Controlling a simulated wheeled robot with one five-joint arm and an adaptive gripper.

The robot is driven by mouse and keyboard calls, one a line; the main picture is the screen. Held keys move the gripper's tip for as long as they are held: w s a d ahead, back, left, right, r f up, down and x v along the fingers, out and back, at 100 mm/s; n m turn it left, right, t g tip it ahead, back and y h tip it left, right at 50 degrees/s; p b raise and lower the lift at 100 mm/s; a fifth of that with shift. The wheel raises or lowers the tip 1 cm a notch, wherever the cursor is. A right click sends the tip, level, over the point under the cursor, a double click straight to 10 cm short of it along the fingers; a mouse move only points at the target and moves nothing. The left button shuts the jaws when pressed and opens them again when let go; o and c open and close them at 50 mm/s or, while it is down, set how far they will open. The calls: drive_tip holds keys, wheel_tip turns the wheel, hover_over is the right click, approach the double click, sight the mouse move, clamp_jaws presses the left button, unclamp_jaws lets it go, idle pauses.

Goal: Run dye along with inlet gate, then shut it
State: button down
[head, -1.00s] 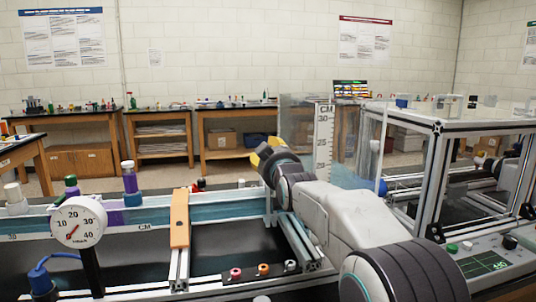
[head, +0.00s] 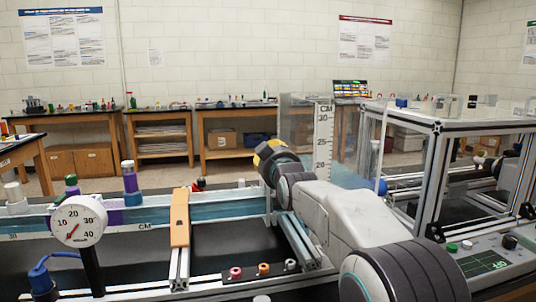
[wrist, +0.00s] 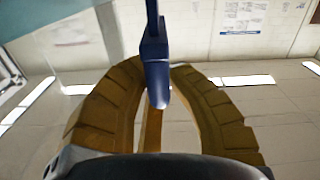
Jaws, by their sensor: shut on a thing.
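My gripper (head: 268,153) is at the clear tank wall beside the cm scale in the head view. In the wrist view its brown-yellow fingers (wrist: 154,95) curve around a dark blue handle (wrist: 156,60), shut on it. The handle looks like part of the inlet gate; the rest of the gate is hidden from me. Blue water fills the channel behind the orange block.
A round dial gauge (head: 78,221) stands at the front left. An orange block (head: 180,218) spans the rail. Coloured knobs (head: 263,268) lie along the front edge. A framed tank (head: 436,160) and control panel (head: 490,262) are at the right.

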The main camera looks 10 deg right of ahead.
drive_tip(key=shift+f+b, duration=1.4)
drive_tip(key=shift+b, duration=0.85)
drive_tip(key=c, duration=1.3)
unclamp_jaws()
drive_tip(key=shift+w, duration=0.1)
drive_tip(key=shift+o, duration=0.3)
drive_tip(key=shift+r, duration=0.15)
drive_tip(key=shift+s+r, duration=0.1)
drive_tip(key=shift+s, duration=0.6)
drive_tip(key=s, duration=1)
drive_tip(key=shift+s, duration=0.35)
